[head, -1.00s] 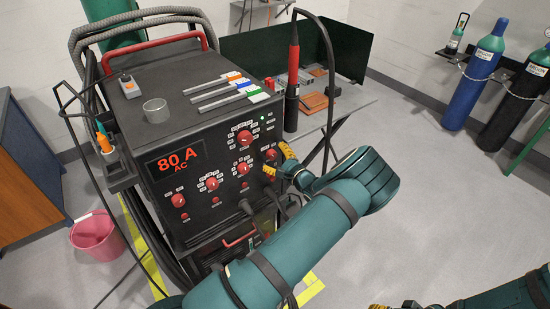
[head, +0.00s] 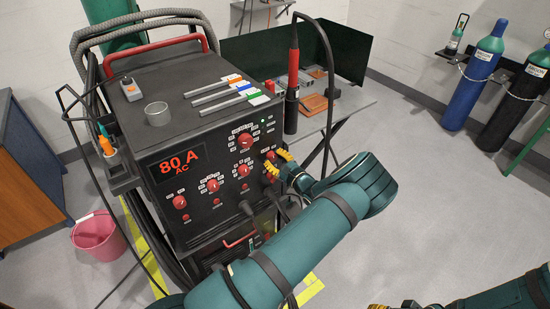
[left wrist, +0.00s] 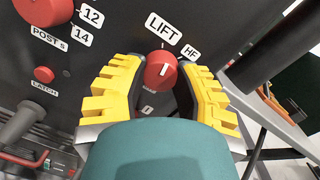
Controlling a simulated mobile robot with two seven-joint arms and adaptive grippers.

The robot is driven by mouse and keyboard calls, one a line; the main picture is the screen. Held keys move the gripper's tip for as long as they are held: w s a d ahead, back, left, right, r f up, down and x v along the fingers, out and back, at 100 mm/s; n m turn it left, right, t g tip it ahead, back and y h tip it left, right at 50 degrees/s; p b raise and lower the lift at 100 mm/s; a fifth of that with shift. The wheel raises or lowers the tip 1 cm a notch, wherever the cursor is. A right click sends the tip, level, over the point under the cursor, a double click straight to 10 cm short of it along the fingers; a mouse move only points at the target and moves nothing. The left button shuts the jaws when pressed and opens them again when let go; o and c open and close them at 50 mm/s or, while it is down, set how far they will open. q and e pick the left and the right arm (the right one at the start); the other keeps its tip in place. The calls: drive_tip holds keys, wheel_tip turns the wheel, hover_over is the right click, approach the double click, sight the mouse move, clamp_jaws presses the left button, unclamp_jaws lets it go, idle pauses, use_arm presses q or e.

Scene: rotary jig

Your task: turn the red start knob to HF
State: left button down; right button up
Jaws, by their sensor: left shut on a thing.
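The red start knob (head: 270,154) is at the right of the welder's dark front panel, partly covered by my left gripper (head: 277,164) in the head view. In the left wrist view the knob (left wrist: 161,71) sits between the yellow fingers of my left gripper (left wrist: 160,85), which is shut on it. A short white mark shows on the knob's face, below the LIFT label (left wrist: 164,29). The HF label (left wrist: 190,51) is to the knob's upper right. Only a yellow bit of my right gripper (head: 379,306) shows at the bottom edge; its jaw state is unclear.
The welder (head: 160,148) carries several other red knobs and a display reading 80 A AC. A torch (head: 292,85) stands beside it by a table (head: 345,105). Gas cylinders (head: 473,80) stand at the right wall. A pink bucket (head: 98,236) is at left.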

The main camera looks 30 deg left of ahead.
use_arm(q)
drive_tip(key=m+p, duration=0.1)
drive_tip(key=m, duration=0.4)
drive_tip(key=shift+m+t+p, duration=0.3)
drive_tip(key=shift+t, duration=0.1)
drive_tip(key=shift+m+p, duration=0.35)
drive_tip(key=shift+m, duration=1.15)
drive_tip(key=c, duration=0.6)
unclamp_jaws()
drive_tip(key=shift+d, duration=0.1)
drive_tip(key=v, duration=1.2)
